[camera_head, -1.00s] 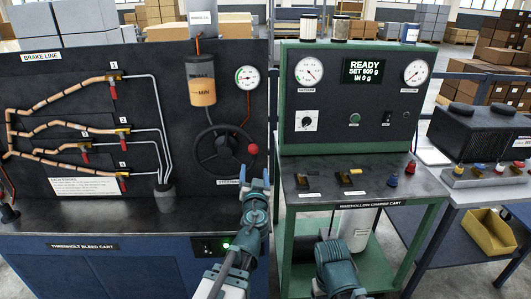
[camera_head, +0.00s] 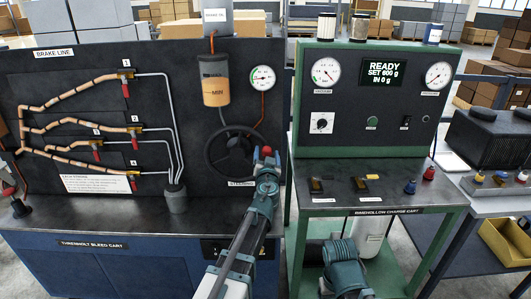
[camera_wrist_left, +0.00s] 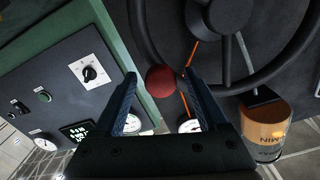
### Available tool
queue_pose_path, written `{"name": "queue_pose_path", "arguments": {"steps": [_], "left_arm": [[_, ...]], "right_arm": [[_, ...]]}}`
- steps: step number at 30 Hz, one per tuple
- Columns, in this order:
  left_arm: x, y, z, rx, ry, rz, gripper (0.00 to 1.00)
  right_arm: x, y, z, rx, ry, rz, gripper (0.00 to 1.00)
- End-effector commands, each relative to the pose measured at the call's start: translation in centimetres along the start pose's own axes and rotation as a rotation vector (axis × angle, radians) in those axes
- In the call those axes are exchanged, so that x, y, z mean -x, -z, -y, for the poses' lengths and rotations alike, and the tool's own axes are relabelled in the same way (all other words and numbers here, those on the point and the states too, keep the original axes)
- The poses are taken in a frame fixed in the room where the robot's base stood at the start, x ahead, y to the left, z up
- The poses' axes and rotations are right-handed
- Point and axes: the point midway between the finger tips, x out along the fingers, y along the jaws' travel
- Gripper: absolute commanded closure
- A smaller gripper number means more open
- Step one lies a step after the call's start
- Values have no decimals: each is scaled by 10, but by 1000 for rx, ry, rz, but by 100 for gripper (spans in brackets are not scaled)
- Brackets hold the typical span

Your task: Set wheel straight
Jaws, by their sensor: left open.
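The dark steering wheel (camera_head: 206,150) is mounted on the black panel of the bleed cart, above the left gripper's arm. A red ball knob (camera_head: 266,151) sits at the right side of its rim. My left gripper (camera_head: 265,157) is at the knob and partly hides it and the right side of the wheel. The wheel's hub (camera_wrist_left: 228,14) and spokes also show there. I cannot tell whether the fingers touch the knob. My right gripper is not visible.
A fluid reservoir (camera_head: 215,82) and a round gauge (camera_head: 262,78) are above the wheel. Brake line pipes (camera_head: 85,103) with red valves are on the left of the panel. The green charge cart (camera_head: 297,105) stands close on the right. A grey cup (camera_head: 175,200) is below left.

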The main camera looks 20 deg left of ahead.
Motion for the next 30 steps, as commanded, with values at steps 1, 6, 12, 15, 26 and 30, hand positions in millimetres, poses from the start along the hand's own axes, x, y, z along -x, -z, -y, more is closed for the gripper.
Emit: {"name": "queue_pose_path", "arguments": {"steps": [1, 6, 12, 15, 26, 30], "left_arm": [[-4, 0, 0, 0, 0, 0, 25], [-4, 0, 0, 0, 0, 0, 25], [-4, 0, 0, 0, 0, 0, 43], [-4, 0, 0, 0, 0, 0, 61], [-4, 0, 0, 0, 0, 0, 100], [-4, 0, 0, 0, 0, 0, 100]], "right_arm": [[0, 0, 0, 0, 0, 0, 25], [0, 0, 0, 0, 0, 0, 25], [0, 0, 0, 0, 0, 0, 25], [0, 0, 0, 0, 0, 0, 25], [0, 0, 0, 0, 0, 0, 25], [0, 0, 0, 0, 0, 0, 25]]}}
